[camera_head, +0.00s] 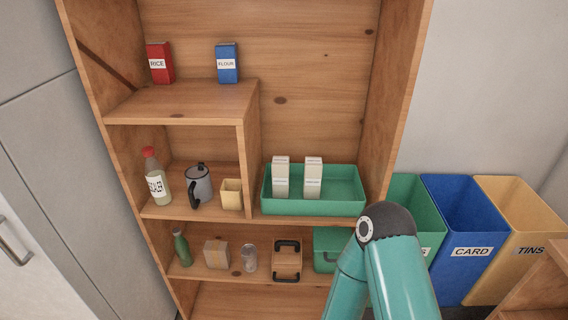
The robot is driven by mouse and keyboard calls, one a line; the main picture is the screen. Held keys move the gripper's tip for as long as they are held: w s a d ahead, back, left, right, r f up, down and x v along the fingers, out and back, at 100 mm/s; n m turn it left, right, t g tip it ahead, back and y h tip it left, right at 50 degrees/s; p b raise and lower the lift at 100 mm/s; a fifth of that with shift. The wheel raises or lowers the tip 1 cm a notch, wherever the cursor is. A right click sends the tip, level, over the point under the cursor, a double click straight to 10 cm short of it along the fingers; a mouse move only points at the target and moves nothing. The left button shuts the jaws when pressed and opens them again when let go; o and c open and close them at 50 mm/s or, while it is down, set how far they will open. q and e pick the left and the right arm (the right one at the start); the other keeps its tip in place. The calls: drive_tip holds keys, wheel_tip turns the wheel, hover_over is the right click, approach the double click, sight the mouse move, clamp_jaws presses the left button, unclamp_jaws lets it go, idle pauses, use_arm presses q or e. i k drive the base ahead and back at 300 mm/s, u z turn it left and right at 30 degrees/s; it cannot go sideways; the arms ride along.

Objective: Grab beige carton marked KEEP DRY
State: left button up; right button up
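Two pale, off-white cartons stand upright side by side in a green tray (340,207) on the middle shelf: a left carton (280,180) and a right carton (313,180). Both carry small print that I cannot read. A small tan box (216,254) with a strip across it stands on the lower shelf; no KEEP DRY mark is legible on it. I cannot tell which one is marked KEEP DRY. Neither of my grippers shows; only a teal link of my own arm is visible at the bottom right.
A red RICE box (160,63) and blue FLOUR box (227,63) stand on the upper shelf. A red-capped bottle (156,178), grey jug (198,186) and yellow cup (231,194) stand left of the divider. Blue CARD (463,220) and yellow TINS (520,220) bins stand right.

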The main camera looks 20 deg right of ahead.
sight(314, 165)
drive_tip(key=z, duration=0.05)
drive_tip(key=i, duration=0.85)
drive_tip(key=z, duration=0.4)
